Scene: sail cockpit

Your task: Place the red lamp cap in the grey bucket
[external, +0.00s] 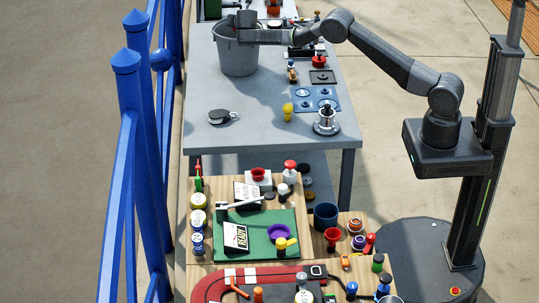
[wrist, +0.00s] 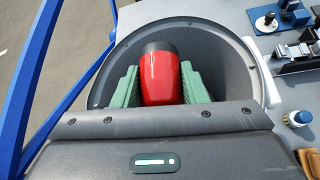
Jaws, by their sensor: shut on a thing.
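The grey bucket (external: 237,58) stands upright at the back left of the grey table in the external view. In the wrist view, the bucket's inside wall (wrist: 222,50) surrounds the red lamp cap (wrist: 162,82). My gripper (wrist: 158,75) is shut on the cap, with one green finger on each side of it. The cap's far end is dark. The cap is over or inside the bucket's mouth; how deep, I cannot tell. In the external view my gripper is at the bucket's rim and the cap is hidden.
Blue railing (external: 127,100) runs along the left side. On the grey table, a blue plate (external: 316,98), a yellow knob (external: 288,112) and a silver fitting (external: 326,118) stand to the right, with a dark round item (external: 222,116) in front. A crowded wooden bench (external: 205,273) lies nearer.

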